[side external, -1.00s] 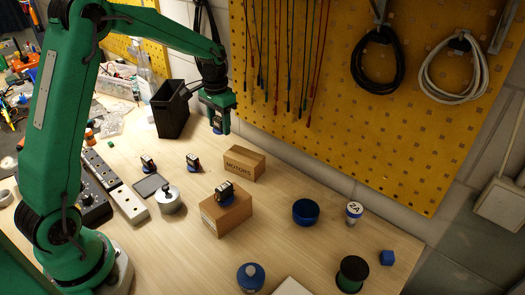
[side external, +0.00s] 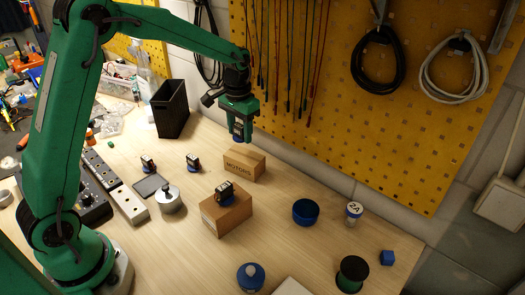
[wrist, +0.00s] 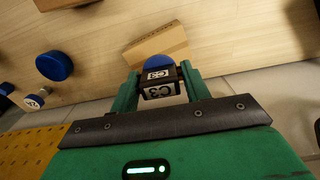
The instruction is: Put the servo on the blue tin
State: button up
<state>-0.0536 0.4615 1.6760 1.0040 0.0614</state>
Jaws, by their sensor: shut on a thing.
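My gripper (side external: 240,121) is in the air behind and above the MOTORS box and is shut on a small black servo with a blue end (side external: 238,134). In the wrist view the servo (wrist: 160,90) shows white labels between the green fingers (wrist: 160,76), its blue end outward. The blue tin (side external: 305,212) is round and stands on the bench, right of and nearer than the gripper. It also shows at the left of the wrist view (wrist: 55,66). Other servos stand on an open-bench spot at left (side external: 148,164), beside it (side external: 193,162), and on a cardboard box (side external: 225,192).
The MOTORS box (side external: 244,164) lies below the gripper, with the cardboard box (side external: 227,212) nearer. A blue-lidded jar (side external: 354,214), blue block (side external: 387,257) and green spool (side external: 352,273) stand right. A black bin (side external: 171,109) is at left. The pegboard (side external: 400,120) rises behind.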

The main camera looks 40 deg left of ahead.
jog(key=s+d+r, duration=0.1)
jog(key=s+d, duration=0.3)
jog(key=d, duration=0.6)
jog(key=s+d+r, duration=0.1)
jog(key=s+d, duration=0.2)
jog(key=d, duration=0.8)
jog(key=s+d+r, duration=0.1)
jog(key=s+d, duration=0.3)
jog(key=d, duration=0.6)
send_over(306, 208)
notch_tip(306, 208, down, 7)
jog(key=shift+f, duration=2)
jog(key=shift+s+f, duration=0.1)
jog(key=shift+f, duration=0.05)
jog(key=o, duration=1)
